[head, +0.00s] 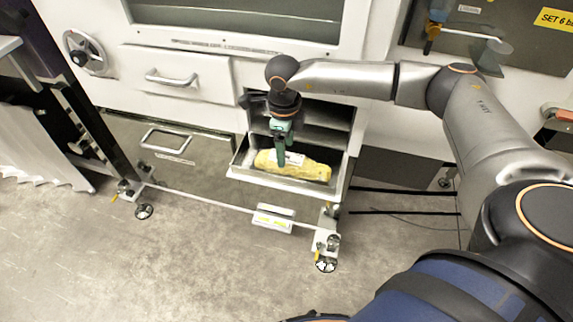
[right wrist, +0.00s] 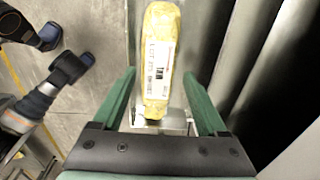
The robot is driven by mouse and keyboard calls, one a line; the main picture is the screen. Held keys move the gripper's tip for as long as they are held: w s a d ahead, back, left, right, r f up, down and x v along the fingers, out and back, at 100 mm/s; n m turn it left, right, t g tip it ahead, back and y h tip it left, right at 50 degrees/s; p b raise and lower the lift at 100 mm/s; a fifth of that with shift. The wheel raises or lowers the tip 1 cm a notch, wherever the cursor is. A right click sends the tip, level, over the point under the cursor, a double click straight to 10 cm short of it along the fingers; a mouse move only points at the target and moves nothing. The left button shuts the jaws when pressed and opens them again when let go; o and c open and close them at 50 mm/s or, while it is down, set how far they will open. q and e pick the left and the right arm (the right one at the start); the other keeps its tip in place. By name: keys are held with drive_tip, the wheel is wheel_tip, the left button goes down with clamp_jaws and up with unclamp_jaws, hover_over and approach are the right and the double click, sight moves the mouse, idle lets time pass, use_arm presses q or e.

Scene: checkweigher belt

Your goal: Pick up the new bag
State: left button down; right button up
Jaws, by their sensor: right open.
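The bag (head: 312,169) is yellow with a white printed label and lies in an open metal tray (head: 247,170) low in the machine's front. My right gripper (head: 280,158) reaches down over the tray, with its green fingers at the bag in the head view. In the right wrist view the bag (right wrist: 160,52) lies ahead between the two green fingers of the right gripper (right wrist: 158,90). The fingers are apart, with a gap on each side of the bag. Whether the fingertips reach down beside the bag cannot be told.
The tray's walls stand close around the bag. A closed drawer (head: 180,78) with a handle is at the upper left, and a handwheel (head: 85,52) is left of it. A low frame bar (head: 225,209) runs in front. The floor (head: 190,270) ahead is clear.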

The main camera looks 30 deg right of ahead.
wheel_tip(320, 180, down, 6)
drive_tip(key=shift+d+r+b, duration=0.1)
drive_tip(key=shift+b, duration=0.35)
drive_tip(key=shift+r, duration=0.1)
clamp_jaws()
idle(0.3)
